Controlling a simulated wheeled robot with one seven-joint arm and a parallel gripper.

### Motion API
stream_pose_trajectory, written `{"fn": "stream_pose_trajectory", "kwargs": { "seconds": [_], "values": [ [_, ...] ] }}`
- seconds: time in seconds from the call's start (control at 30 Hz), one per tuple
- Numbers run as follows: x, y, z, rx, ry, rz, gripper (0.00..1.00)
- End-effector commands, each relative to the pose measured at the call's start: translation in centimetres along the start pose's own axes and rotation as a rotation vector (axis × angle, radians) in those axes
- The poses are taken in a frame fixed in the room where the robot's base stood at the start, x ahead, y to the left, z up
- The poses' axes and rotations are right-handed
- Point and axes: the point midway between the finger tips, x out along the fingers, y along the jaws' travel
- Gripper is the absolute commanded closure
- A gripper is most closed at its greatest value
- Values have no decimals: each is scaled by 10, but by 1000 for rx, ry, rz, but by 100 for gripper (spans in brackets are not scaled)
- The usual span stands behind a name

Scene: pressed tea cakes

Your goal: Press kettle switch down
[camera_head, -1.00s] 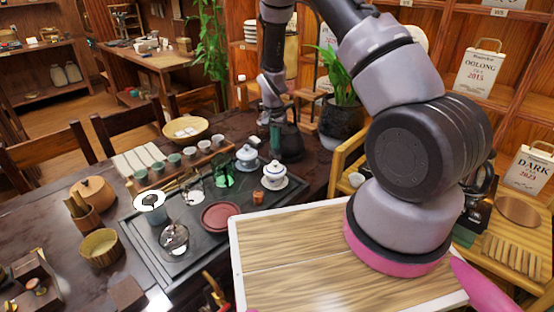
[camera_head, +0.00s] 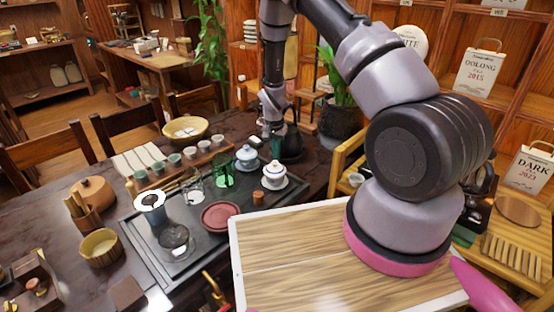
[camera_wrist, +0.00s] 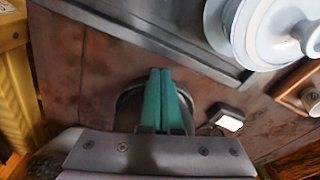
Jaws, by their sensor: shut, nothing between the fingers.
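The dark kettle (camera_head: 292,146) stands at the far right end of the tea table, partly hidden by my gripper. My gripper (camera_head: 276,150) has green fingers pointing down at the kettle's left side. In the wrist view the fingers (camera_wrist: 161,75) are closed together and empty. A dark round rim (camera_wrist: 127,100), apparently the kettle or its base, shows behind and beside them. I cannot tell whether the fingertips touch it. The kettle's switch cannot be made out.
A small box with a white top (camera_wrist: 228,120) lies right of the fingers in the wrist view. A potted plant (camera_head: 340,120) stands right of the kettle.

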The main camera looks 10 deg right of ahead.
Motion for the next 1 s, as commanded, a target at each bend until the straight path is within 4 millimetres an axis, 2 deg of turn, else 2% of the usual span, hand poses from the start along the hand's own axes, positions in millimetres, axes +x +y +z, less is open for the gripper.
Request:
{"fn": "stream_pose_trajectory", "kwargs": {
  "seconds": [0.1,0.33,0.6,0.87,1.0],
  "values": [
    [14,1,2,-1,-1,2,100],
    [10,0,4,-2,0,0,100],
    [-2,0,30,-2,0,1,100],
    [-3,0,30,0,0,0,100],
    [-14,0,30,0,1,-1,100]
  ]
}}
